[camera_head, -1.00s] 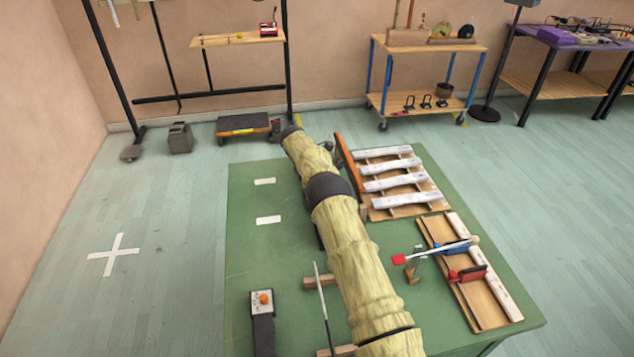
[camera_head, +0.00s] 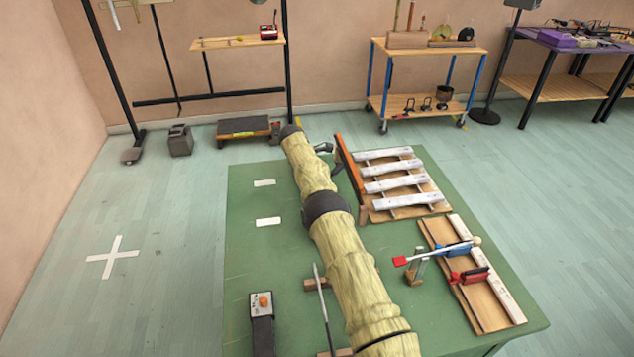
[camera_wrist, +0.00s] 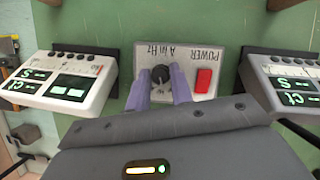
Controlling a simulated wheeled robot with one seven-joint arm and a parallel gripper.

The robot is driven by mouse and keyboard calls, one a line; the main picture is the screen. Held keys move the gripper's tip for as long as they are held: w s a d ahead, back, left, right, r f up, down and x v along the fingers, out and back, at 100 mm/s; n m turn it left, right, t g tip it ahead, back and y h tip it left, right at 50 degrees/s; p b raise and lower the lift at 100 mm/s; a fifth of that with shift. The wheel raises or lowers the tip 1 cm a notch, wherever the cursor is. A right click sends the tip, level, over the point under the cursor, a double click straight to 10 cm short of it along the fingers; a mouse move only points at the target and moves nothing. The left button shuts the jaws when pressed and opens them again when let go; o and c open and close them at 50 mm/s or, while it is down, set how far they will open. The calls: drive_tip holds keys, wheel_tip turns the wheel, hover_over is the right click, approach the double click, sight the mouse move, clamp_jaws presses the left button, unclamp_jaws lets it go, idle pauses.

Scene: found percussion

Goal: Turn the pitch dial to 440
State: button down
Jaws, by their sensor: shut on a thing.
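The pitch dial (camera_wrist: 160,74) is a small black knob on a pale panel (camera_wrist: 218,62) lettered "A in Hz" and "POWER", upside down in the wrist view. My gripper (camera_wrist: 160,82) has its two purple fingers shut on the dial, one on each side of it. The numbers around the dial are too small or hidden to read. A red power switch (camera_wrist: 203,80) sits on the panel to the right of the fingers.
Display boxes stand left (camera_wrist: 68,84) and right (camera_wrist: 290,88) of the panel, close to the fingers. In the head view, wooden bars (camera_head: 390,170), a mallet stand (camera_head: 414,268) and a box with an orange knob (camera_head: 263,303) are on the green table (camera_head: 245,200).

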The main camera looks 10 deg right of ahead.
drive_tip(key=c, duration=1.2)
unclamp_jaws()
drive_tip(key=shift+c, duration=0.2)
drive_tip(key=shift+a, duration=0.1)
drive_tip(key=p+v, duration=0.5)
drive_tip(key=v, duration=1.2)
drive_tip(key=shift+r+p, duration=0.15)
drive_tip(key=shift+p, duration=0.2)
